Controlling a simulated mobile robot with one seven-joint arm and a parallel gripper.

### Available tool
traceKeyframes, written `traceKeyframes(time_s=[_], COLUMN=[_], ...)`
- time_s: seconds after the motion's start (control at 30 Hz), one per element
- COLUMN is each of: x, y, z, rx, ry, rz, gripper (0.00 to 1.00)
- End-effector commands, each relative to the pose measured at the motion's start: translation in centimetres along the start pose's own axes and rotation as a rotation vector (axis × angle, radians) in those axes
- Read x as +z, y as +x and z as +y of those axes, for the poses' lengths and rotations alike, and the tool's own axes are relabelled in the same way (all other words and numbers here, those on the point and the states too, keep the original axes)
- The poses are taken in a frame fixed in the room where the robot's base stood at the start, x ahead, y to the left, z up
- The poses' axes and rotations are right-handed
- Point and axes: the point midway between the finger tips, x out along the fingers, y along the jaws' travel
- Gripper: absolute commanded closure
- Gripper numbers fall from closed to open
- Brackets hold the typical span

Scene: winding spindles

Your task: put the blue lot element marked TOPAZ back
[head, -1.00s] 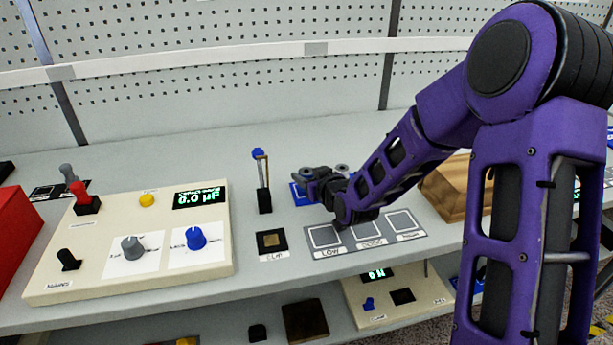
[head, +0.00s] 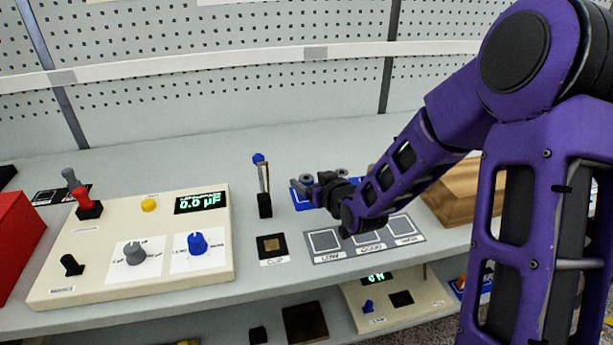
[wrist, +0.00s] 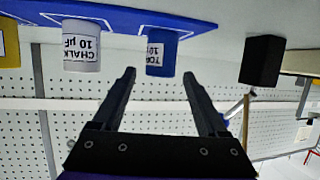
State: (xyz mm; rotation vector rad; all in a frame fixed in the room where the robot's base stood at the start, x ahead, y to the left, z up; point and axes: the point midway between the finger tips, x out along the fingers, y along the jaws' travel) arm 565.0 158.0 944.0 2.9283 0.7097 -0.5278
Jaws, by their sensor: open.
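The wrist view is upside down. In it a blue cylinder element (wrist: 161,55), its label partly readable as "TOP… 10", stands on a blue board (wrist: 140,14) with white outlines. My gripper (wrist: 159,75) is open and empty, its fingertips on either side of the blue element's free end in the picture. I cannot tell how far apart they are in depth. In the head view my gripper (head: 325,183) hangs over the blue board (head: 298,196) and hides most of it and the elements there. A grey mat (head: 345,253) with outlined squares, labelled LOW and GOOD among others, lies in front.
A white element marked CHALK (wrist: 81,50) and a yellow one (wrist: 9,48) stand beside the blue element. A lever on a black base (head: 264,206) stands left of my gripper. A beige control box (head: 95,250) fills the left; a wooden block (head: 455,190) lies right.

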Motion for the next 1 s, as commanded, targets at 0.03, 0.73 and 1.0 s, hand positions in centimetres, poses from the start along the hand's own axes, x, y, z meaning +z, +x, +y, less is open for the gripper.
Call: traceKeyframes(time_s=[0.03,0.73,1.0], x=[-0.1,-0.1,-0.2], y=[-1.5,-9.6,-9.6], z=[0.1,0.0,0.0], rx=[0.004,0.001,0.001], ry=[-0.003,-0.001,-0.001], rz=[0.001,0.005,0.005], gripper=[0.24,0.24,0.24])
